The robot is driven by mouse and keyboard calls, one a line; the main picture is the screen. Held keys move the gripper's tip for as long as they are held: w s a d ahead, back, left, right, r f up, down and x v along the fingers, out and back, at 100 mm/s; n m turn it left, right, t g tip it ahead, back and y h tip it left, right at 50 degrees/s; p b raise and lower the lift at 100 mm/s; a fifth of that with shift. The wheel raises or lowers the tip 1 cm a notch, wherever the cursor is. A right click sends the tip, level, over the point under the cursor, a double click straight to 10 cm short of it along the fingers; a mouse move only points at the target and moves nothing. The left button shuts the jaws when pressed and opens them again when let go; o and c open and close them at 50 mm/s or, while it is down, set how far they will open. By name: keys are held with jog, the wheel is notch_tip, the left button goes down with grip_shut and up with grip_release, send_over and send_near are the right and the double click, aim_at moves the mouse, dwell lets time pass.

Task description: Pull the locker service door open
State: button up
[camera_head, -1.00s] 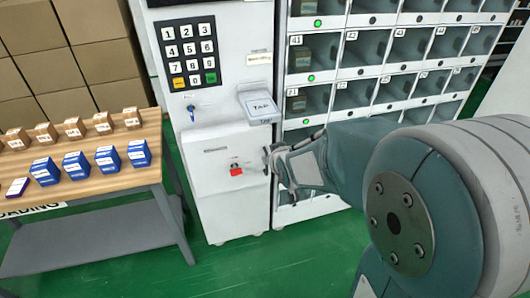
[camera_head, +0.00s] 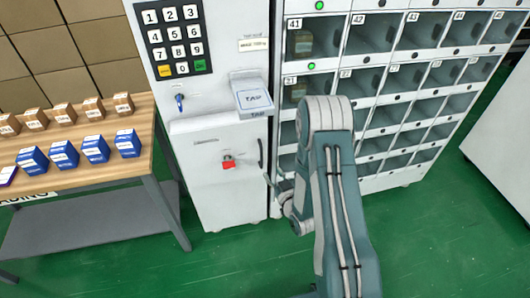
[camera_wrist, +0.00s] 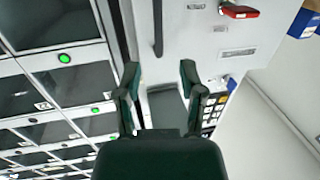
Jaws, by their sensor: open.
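The locker service door (camera_head: 212,185) is the white lower panel of the keypad cabinet. It looks shut, flush with the cabinet. A dark vertical handle (camera_head: 261,152) is on its right edge, and a red latch (camera_head: 228,163) sits near its middle. In the wrist view the handle (camera_wrist: 158,28) lies ahead of the fingertips, roughly in line with the gap between them. The red latch (camera_wrist: 240,12) is at the top right there. My gripper (camera_wrist: 160,72) is open and empty. In the head view my gripper (camera_head: 270,188) is just below and right of the handle, partly hidden by my arm.
Locker compartments (camera_head: 370,85) stand to the right. A wooden table (camera_head: 70,170) with small boxes stands at the left. The green floor (camera_head: 230,265) in front is clear.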

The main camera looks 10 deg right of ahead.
aim_at(262, 158)
jog(key=shift+t, duration=0.3)
jog(key=w, duration=0.3)
jog(key=w+a, duration=0.1)
jog(key=w, duration=0.2)
jog(key=w+f, duration=0.1)
jog(key=w, duration=0.2)
jog(key=shift+w+a+f, duration=0.1)
jog(key=shift+w+a, duration=0.25)
jog(key=shift+w, duration=0.1)
grip_shut()
